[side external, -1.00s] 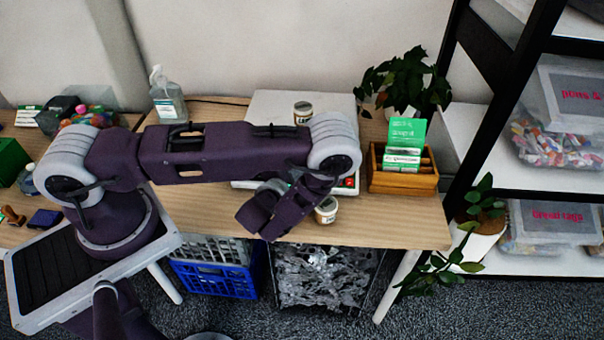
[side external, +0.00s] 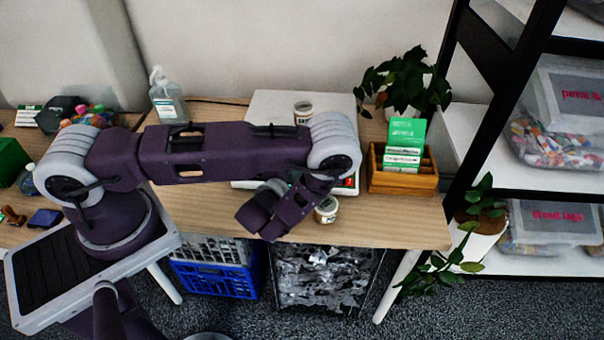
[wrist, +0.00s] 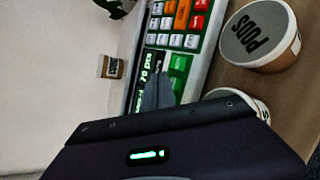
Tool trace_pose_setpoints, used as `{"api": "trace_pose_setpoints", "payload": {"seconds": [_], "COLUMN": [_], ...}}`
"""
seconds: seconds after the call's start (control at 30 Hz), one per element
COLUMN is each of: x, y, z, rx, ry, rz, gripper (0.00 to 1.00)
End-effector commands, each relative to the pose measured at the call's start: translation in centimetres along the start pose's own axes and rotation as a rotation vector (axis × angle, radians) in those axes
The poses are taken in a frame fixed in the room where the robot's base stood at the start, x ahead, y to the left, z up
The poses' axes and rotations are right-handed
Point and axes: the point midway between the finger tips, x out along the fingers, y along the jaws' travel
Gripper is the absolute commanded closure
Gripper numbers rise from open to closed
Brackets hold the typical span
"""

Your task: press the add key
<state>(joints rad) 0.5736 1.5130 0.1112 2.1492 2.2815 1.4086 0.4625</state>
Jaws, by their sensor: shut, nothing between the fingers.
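The counting scale's keypad (wrist: 182,38) shows in the wrist view, with white, green, red and orange keys. I cannot read the key labels well enough to single out the add key. The dark display (wrist: 149,80) beside the keys shows green text that looks like "70 pcs". My gripper (wrist: 157,86) shows as a grey, closed tip over the display edge, close to the green keys (wrist: 179,64). I cannot tell whether it touches anything. In the side view the scale's pale platform (side external: 265,108) lies behind my arm, which hides most of the keypad and the fingers.
A small tub (side external: 303,112) stands on the platform. A wooden box with green and white packets (side external: 403,180) and a plant (side external: 408,80) stand to the right.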

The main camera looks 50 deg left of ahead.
Motion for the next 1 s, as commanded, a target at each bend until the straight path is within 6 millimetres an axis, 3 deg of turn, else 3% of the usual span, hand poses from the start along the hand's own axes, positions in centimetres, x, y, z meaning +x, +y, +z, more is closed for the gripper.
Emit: {"api": "trace_pose_setpoints", "payload": {"seconds": [1.0], "x": [0.85], "y": [-0.79], "z": [-0.7], "rx": [0.001], "ry": [0.003], "rz": [-0.004], "gripper": [1.0]}}
